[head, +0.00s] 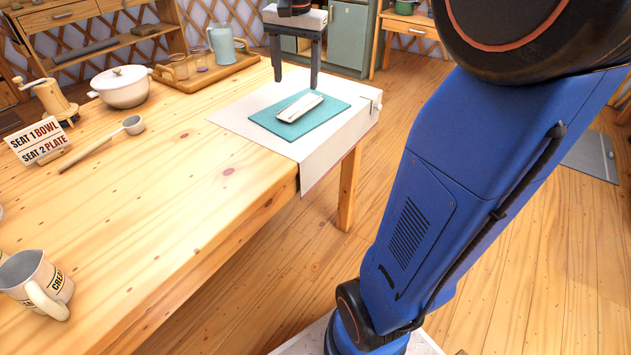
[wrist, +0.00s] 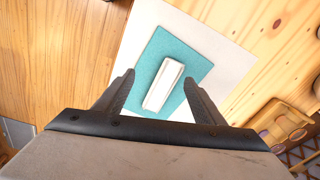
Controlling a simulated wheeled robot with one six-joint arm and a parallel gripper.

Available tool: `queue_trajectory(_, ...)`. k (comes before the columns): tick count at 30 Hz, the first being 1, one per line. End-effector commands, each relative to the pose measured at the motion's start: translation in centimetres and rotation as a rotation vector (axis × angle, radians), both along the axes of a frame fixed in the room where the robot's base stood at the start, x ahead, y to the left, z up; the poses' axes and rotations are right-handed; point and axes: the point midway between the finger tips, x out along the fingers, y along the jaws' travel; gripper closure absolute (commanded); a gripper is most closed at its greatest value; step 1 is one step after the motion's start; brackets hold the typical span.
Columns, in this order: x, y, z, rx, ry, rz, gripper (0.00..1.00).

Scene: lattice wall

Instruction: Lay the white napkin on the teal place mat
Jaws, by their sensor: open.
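The white napkin (head: 299,108) is a folded oblong lying on the teal place mat (head: 332,105). It lies wholly within the mat's edges in the head view. The mat lies on a white cloth at the table's end. In the wrist view the napkin (wrist: 164,86) shows between and beyond my fingers, with the teal mat (wrist: 196,62) around it. My gripper (head: 296,80) is above and behind the mat in the head view, fingers pointing down. In the wrist view my gripper (wrist: 158,88) is open and its fingers are apart from the napkin.
The white cloth (head: 236,113) hangs over the table edge. A wooden tray (head: 232,68) with a blue jug (head: 221,45) stands behind it. The front middle of the table is clear.

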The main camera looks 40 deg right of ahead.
Motion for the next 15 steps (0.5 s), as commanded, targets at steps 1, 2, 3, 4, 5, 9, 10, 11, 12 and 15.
queue_trajectory(1, -1.6, 1.0, -0.3, -0.008, -0.017, 0.051, 0.37)
queue_trajectory(2, -2.4, 1.6, -0.5, -0.013, -0.028, 0.083, 0.37)
queue_trajectory(3, -3.6, 2.2, -0.8, -0.020, -0.040, 0.125, 0.37)
queue_trajectory(4, -4.4, 2.7, -1.2, -0.025, -0.050, 0.156, 0.37)
queue_trajectory(5, -5.2, 3.2, -1.4, -0.031, -0.060, 0.189, 0.37)
queue_trajectory(9, -9.1, 5.2, -3.2, -0.060, -0.106, 0.338, 0.37)
queue_trajectory(10, -10.0, 5.6, -3.6, -0.067, -0.116, 0.369, 0.37)
queue_trajectory(11, -10.7, 6.0, -4.0, -0.074, -0.127, 0.400, 0.37)
queue_trajectory(12, -11.8, 6.5, -4.6, -0.083, -0.138, 0.442, 0.37)
queue_trajectory(15, -14.5, 7.6, -6.4, -0.109, -0.172, 0.547, 0.37)
